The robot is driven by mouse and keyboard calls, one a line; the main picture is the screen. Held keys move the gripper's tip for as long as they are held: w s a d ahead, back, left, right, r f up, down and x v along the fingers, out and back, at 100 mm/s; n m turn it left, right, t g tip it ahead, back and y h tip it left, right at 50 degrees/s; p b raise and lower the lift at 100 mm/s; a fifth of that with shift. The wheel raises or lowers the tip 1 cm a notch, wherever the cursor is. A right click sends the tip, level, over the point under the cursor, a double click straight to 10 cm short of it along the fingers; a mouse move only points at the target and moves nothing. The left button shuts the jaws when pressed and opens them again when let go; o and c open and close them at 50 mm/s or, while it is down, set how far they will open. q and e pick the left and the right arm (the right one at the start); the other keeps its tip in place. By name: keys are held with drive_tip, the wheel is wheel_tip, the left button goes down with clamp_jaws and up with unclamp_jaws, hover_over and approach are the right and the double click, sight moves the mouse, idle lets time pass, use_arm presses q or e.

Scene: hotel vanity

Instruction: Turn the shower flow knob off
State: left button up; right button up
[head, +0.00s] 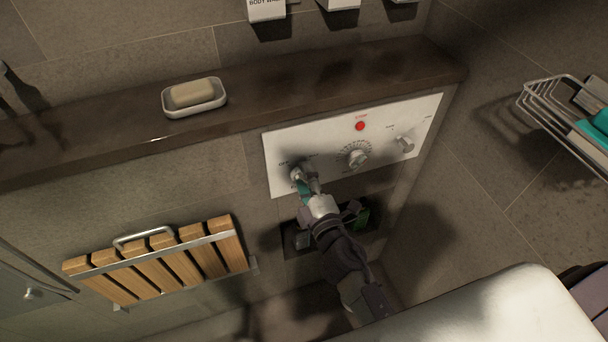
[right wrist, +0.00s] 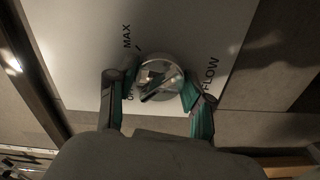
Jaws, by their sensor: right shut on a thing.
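The shower flow knob (right wrist: 160,77) is a round chrome knob on a white control panel, with the lettering "MAX" and "FLOW" near it in the right wrist view. In the head view the knob (head: 297,172) is at the panel's left end. My right gripper (head: 304,183) reaches it from below and is shut on it. In the right wrist view its two fingers (right wrist: 158,92) sit on either side of the knob. The knob's exact setting is hard to read because a finger covers part of the lettering. My left gripper is not in view.
The white panel (head: 330,168) also carries a middle dial (head: 357,157), a right knob (head: 404,144) and a red button (head: 360,126). A dark ledge above holds a soap dish (head: 194,106). A slatted wooden seat (head: 165,262) is lower left; a wire basket (head: 545,92) is right.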

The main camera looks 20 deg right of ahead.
drive_tip(key=shift+w+d+r, duration=0.15)
drive_tip(key=shift+d+r, duration=0.05)
drive_tip(key=shift+r, duration=0.15)
drive_tip(key=o, duration=1.2)
drive_tip(key=shift+c, duration=0.2)
drive_tip(key=shift+s+f, duration=0.25)
drive_tip(key=shift+s, duration=0.2)
drive_tip(key=s, duration=0.7)
drive_tip(key=shift+r, duration=0.2)
